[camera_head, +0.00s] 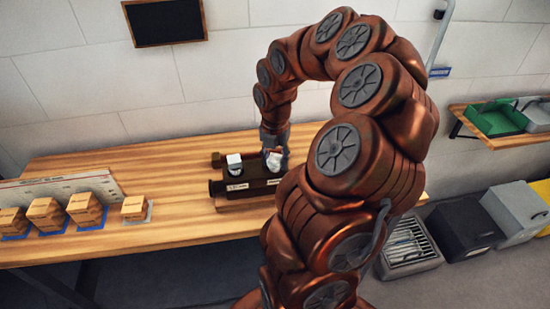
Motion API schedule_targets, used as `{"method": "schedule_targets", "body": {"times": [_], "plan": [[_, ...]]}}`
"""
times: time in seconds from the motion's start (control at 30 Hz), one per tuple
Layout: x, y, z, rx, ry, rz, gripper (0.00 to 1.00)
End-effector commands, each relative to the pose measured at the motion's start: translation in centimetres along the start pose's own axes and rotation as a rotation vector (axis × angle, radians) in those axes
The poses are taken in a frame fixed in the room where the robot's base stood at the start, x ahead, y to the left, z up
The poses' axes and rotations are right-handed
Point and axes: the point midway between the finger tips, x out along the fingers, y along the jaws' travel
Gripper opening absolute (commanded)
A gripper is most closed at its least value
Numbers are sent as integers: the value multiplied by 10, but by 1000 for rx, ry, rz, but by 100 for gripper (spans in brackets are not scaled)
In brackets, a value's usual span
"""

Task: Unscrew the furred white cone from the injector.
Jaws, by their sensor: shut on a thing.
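The injector (248,187) is a dark brown body lying on the wooden bench, with small pale labels on its front. Two white pieces stand on its top. The right one, under my gripper, is the furred white cone (273,163); it is small here and its lower end is hard to make out. My gripper (274,151) points down from above and is shut on this cone. The fingertips are small and partly hidden. The left white piece (235,160) is blockier, sits in a dark seat and is apart from my gripper.
Several cardboard boxes (85,209) stand on blue mats at the bench's left, before a white printed board (55,189). One box (134,207) is on a grey mat. A green tray (495,119) is on the right shelf. Dark and grey bins (466,230) stand below. The bench's left middle is clear.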

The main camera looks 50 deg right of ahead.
Motion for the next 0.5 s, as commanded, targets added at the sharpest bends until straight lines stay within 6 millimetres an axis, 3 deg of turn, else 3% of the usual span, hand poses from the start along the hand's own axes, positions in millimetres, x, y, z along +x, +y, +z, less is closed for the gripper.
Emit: {"method": "schedule_targets", "body": {"times": [0.5], "plan": [[-1,0,0,-79,0,0,0]]}}
